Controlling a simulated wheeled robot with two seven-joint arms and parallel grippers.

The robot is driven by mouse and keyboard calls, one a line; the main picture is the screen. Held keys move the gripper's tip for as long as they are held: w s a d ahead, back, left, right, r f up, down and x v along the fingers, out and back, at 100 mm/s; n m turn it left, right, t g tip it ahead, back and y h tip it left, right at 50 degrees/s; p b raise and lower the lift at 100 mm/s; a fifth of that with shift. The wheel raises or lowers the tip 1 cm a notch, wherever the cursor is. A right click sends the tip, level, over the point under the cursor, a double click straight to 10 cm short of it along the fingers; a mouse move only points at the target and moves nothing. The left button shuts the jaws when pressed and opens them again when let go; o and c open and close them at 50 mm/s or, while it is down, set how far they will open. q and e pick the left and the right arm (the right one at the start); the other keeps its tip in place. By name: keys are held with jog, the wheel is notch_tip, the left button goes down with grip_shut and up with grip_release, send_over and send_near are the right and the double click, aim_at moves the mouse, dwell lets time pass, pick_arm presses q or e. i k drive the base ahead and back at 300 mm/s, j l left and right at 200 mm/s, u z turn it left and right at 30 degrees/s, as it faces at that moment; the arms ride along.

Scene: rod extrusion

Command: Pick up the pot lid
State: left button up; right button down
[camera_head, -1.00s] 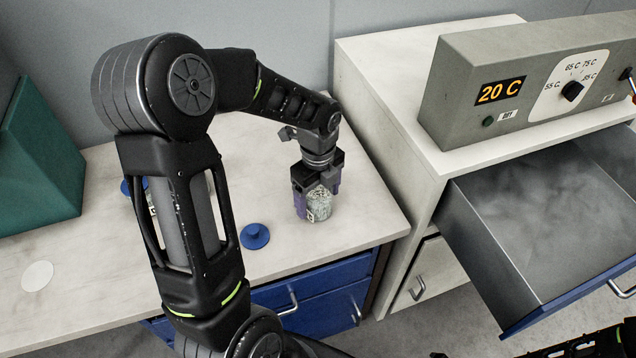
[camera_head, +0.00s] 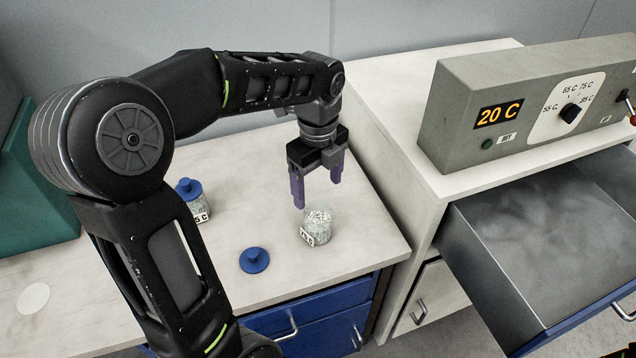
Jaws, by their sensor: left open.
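A blue pot lid (camera_head: 254,260) with a round knob lies flat on the white counter (camera_head: 345,262). An uncovered glass pot (camera_head: 317,228) with pale contents and a white label stands to its right. My left gripper (camera_head: 319,192) is open and empty just above and behind the glass pot, with its purple fingers pointing down, apart from the lid. A second labelled glass pot (camera_head: 199,208) has a blue lid (camera_head: 187,187) on it; my left arm hides part of it. My right gripper is not in view.
A grey control box (camera_head: 540,105) reading 20 C sits on the white cabinet at right, above an open empty drawer (camera_head: 540,255). A green object (camera_head: 30,190) stands at the far left. A pale disc (camera_head: 33,298) lies at the counter's front left.

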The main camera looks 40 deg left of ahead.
aim_at(253, 260)
jog(key=u, duration=1.25)
